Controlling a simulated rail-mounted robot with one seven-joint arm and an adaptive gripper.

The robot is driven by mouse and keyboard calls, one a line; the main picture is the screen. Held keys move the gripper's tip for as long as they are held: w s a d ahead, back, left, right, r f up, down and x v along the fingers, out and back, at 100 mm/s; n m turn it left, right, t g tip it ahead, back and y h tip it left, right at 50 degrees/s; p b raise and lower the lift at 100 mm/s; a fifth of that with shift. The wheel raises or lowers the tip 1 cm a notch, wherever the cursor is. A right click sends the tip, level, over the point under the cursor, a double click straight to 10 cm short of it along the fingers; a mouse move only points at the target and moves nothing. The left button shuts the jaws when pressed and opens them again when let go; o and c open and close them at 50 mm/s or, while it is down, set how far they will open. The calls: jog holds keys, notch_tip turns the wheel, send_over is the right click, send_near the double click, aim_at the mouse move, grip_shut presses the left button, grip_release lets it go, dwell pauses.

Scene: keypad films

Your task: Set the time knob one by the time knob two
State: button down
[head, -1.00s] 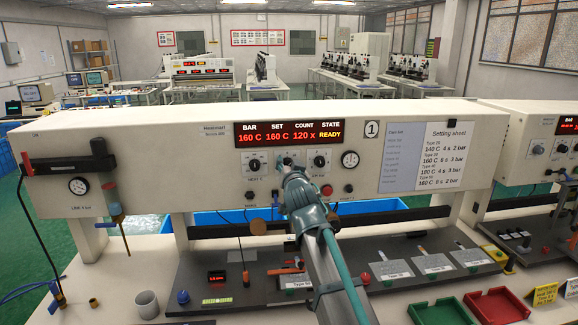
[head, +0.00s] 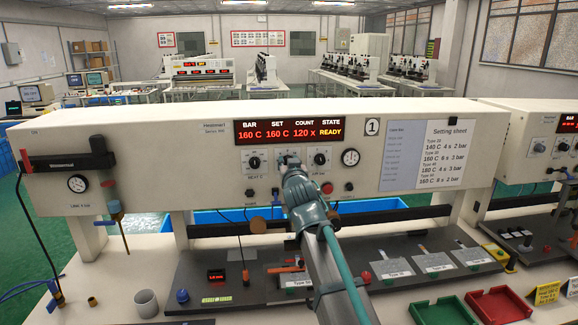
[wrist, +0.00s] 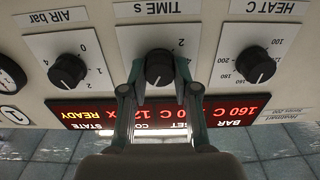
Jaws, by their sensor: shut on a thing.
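Time knob one, the round black knob (wrist: 158,68) under the label "TIME s", is the middle dial on machine 1's front panel. In the wrist view the picture is upside down. My gripper (wrist: 157,72) is shut on this knob, one finger on each side. The fingers cover part of its scale; a "2" shows beside it, and I cannot tell its setting. In the head view my gripper (head: 290,163) hides most of the knob. The machine at the right edge has similar knobs; one (head: 562,148) may be time knob two, but its label and setting are too small to read.
The heat knob (wrist: 254,65) and air knob (wrist: 67,70) sit close on either side of my gripper. The red display (head: 288,131) reads 160 C, 160 C, 120 x, READY. A setting sheet (head: 450,152) is on the panel's right. Trays (head: 440,312) stand at the front.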

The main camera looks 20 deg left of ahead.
jog(key=n, duration=0.5)
jog(key=shift+a, duration=0.1)
dwell(0.4)
jog(key=c, duration=0.9)
grip_release()
jog(key=shift+o, duration=0.2)
jog(key=shift+s, duration=0.15)
jog(key=v, duration=1.2)
jog(key=shift+f, duration=0.1)
